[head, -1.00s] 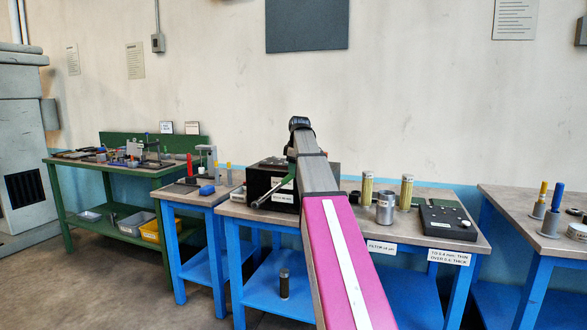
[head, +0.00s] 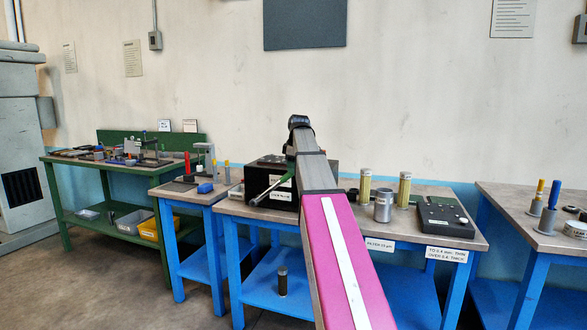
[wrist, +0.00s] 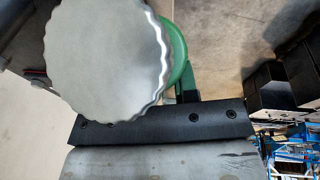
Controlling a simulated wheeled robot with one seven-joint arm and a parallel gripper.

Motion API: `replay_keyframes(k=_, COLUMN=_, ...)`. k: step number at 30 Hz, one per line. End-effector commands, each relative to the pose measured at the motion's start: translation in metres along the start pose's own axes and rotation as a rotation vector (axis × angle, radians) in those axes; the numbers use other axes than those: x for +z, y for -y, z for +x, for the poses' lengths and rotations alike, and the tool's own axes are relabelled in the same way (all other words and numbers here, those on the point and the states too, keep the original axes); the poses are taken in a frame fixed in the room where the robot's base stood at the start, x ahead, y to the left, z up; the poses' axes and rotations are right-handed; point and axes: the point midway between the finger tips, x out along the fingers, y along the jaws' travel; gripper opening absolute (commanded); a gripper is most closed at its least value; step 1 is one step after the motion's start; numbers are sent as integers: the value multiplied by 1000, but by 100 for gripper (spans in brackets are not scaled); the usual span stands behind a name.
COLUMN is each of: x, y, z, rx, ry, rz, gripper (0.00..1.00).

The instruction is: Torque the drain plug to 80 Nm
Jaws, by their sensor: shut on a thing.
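A tool with a green grip (head: 276,184), likely the torque wrench, sticks out left of my arm in the head view, in front of a black box with a white label. In the wrist view a large grey scalloped disc (wrist: 105,58), apparently its end knob, fills the upper left. A green part (wrist: 176,52) shows behind it. The black jaw bar of my gripper (wrist: 160,122) lies just below and against or very near them. My gripper is shut on this tool. My arm hides the gripper in the head view. I cannot make out the drain plug.
The black box (head: 262,176) stands on the blue-legged bench (head: 400,228). Yellow filter cylinders (head: 404,190), a grey can (head: 383,206) and a dark panel (head: 445,217) stand right of my arm. A dark cylinder (head: 282,281) is on the lower shelf. Floor is clear at lower left.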

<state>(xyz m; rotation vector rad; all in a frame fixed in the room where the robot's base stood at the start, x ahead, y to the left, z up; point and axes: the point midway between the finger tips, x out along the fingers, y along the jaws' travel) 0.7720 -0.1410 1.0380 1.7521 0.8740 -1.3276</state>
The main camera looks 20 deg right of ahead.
Motion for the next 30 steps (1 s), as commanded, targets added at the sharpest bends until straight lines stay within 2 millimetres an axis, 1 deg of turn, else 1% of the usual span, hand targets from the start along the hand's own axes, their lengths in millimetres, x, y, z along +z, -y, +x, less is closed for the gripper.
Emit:
replay_keyframes(k=7, x=-6, y=-2, z=-4, rx=-1, ry=21, rz=-4, gripper=0)
replay_keyframes(k=20, x=-7, y=-1, z=-5, rx=-2, ry=26, rz=-4, gripper=0)
replay_keyframes(k=30, x=-8, y=10, z=-6, rx=-2, ry=26, rz=-4, gripper=0)
